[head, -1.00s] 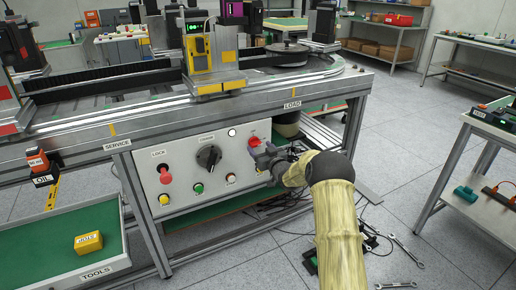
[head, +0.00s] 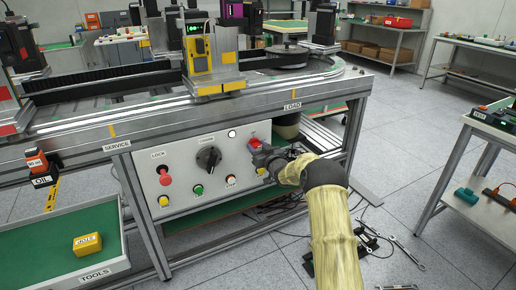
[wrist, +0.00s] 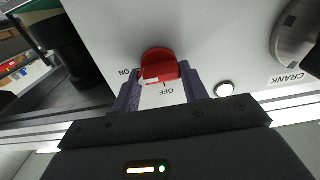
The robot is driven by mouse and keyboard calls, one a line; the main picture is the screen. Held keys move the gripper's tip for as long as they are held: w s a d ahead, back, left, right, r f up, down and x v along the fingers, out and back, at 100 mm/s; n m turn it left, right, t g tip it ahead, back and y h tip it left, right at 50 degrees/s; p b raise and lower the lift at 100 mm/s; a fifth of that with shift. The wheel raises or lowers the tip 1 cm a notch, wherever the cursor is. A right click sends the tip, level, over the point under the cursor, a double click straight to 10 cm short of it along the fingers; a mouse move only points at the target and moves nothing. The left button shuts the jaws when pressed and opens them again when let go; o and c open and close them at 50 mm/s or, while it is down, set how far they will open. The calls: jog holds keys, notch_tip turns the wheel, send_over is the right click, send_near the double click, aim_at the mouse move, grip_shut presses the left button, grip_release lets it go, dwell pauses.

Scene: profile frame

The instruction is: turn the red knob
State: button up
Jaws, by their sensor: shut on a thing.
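The red knob (wrist: 160,64) sits on the pale control panel, with ON and OFF labels beside it in the wrist view. My gripper (wrist: 159,76) is shut on the knob, one purple-grey finger on each side of it. I cannot tell for sure which label the knob points at. In the head view, the red knob (head: 254,142) shows at the panel's upper right, partly hidden by my gripper (head: 261,153), which reaches it from the right.
The panel also carries a red LOCK button (head: 164,175), a black CRANK knob (head: 208,158), a white round light (head: 232,133) and small coloured buttons. A green-lined TOOLS tray (head: 60,245) is at lower left. Wrenches and cables lie on the floor at right.

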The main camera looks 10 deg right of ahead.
jog(key=shift+n, duration=0.5)
jog(key=n+b, duration=0.2)
jog(key=n, duration=0.1)
jog(key=shift+a+f, duration=0.1)
jog(key=shift+f, duration=0.05)
jog(key=n+b, duration=0.3)
jog(key=n, duration=0.2)
jog(key=shift+a, duration=0.1)
jog(key=n+b, duration=0.3)
jog(key=n, duration=0.1)
jog(key=shift+f, duration=0.2)
jog(key=shift+n+b, duration=1.5)
jog(key=shift+n, duration=1)
jog(key=o, duration=1)
jog(key=shift+r, duration=0.1)
jog(key=shift+s, duration=0.1)
